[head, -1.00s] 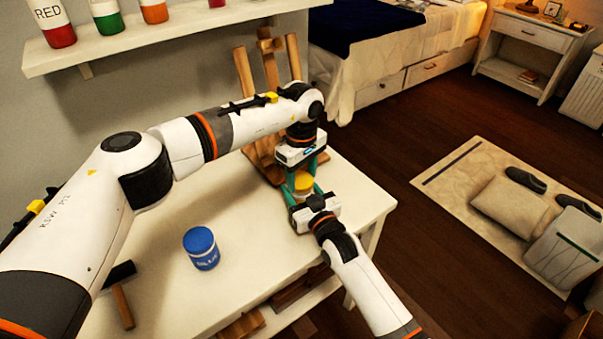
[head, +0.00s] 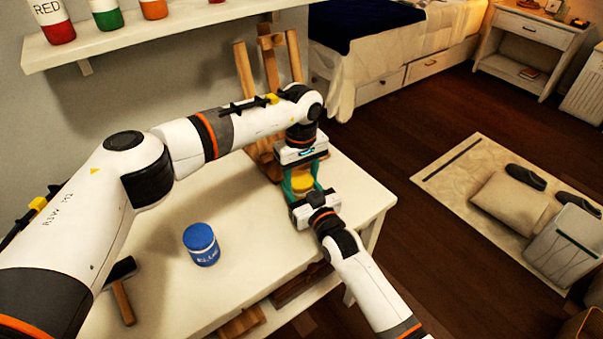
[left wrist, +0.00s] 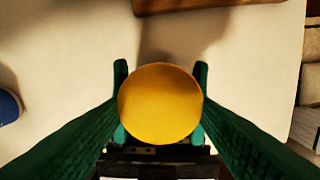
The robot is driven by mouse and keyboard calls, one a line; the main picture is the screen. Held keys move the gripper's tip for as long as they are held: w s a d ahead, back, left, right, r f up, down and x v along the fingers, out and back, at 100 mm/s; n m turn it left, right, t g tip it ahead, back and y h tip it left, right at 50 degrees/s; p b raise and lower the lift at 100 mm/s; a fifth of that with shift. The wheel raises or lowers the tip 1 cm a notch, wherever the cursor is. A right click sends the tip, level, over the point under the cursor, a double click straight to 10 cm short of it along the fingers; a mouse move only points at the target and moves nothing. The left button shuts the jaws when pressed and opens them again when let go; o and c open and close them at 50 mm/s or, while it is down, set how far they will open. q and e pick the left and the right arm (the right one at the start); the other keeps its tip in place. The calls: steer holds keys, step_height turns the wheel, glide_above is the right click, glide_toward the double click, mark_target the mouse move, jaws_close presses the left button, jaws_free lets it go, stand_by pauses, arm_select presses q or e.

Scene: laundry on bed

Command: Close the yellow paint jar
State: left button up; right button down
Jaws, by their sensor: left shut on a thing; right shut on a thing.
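The yellow paint jar's round yellow lid (head: 302,180) is between my two grippers near the right end of the table. It shows from above as a plain yellow disc (left wrist: 160,104) in the left wrist view. My left gripper (head: 303,178) reaches down from above with its green fingers shut on the lid. My right gripper (head: 301,190) comes in from the front and is shut on the jar under the lid. The jar body is mostly hidden by fingers and lid, so I cannot tell how firmly the lid sits.
A blue paint jar (head: 201,245) stands on the white table (head: 170,300), left of my grippers. A hammer-like tool (head: 122,290) lies at the left. A wooden easel (head: 246,85) stands close behind. A shelf (head: 150,42) with paint jars hangs above.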

arm_select(q)
steer(key=m, duration=0.6)
steer(key=shift+a+m, duration=0.1)
steer(key=shift+m, duration=0.2)
steer(key=m, duration=0.7)
steer(key=shift+a, duration=0.15)
steer(key=o, duration=1)
steer(key=shift+c, duration=0.2)
steer(key=shift+r, duration=2.3)
steer(key=shift+c, duration=0.4)
